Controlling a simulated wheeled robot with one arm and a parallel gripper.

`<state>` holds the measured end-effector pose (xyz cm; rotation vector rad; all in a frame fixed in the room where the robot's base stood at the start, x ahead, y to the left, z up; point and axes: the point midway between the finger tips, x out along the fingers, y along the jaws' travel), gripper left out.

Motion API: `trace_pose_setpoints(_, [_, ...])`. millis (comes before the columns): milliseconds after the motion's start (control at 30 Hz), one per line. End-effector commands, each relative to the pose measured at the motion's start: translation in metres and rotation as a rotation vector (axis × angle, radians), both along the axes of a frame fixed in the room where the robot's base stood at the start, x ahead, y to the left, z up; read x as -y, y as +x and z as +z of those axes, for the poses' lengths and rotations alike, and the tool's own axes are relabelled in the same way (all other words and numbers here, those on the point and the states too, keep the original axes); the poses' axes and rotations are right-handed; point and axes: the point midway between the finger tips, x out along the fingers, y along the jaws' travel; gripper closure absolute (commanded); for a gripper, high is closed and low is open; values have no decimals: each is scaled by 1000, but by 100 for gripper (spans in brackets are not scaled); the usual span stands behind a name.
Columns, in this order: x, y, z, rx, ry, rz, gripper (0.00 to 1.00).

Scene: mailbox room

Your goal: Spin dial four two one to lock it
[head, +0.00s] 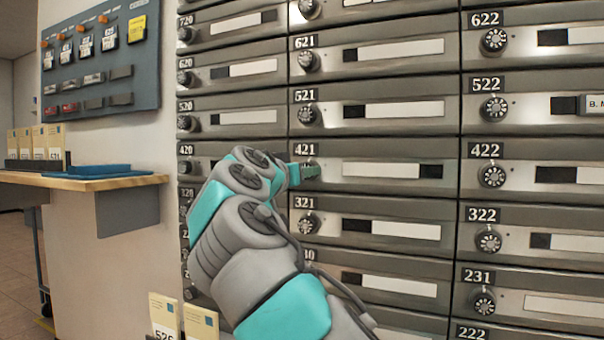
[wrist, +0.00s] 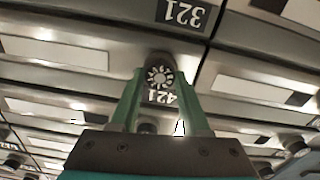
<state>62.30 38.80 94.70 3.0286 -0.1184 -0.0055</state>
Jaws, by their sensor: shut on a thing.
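The mailbox door labelled 421 (head: 392,172) is in the middle of the wall of boxes in the head view. Its dial (wrist: 159,78) shows in the wrist view between my two green fingers, with the 421 label partly hidden beside it. My gripper (head: 303,172) reaches the dial from the left in the head view and covers most of it there. In the wrist view my gripper (wrist: 160,85) is shut on the dial, one finger on each side. The wrist view is upside down, so the 421 and 321 labels read inverted.
Dial 321 (head: 308,223) lies just below and dial 521 (head: 307,113) just above. Dial 422 (head: 491,175) is to the right. A wooden shelf (head: 90,181) with a blue tray (head: 99,170) juts out at the left. Cards stand at the bottom near my arm.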

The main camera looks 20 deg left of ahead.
Motion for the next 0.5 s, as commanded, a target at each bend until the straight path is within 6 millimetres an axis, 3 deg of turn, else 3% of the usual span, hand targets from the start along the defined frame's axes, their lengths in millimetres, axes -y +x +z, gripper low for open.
trace_pose_setpoints(333, [1,1,-3,-5,0,-3,100])
trace_pose_setpoints(367, [0,1,-3,-6,0,-3,51])
trace_pose_setpoints(500, [0,1,-2,-4,0,-1,36])
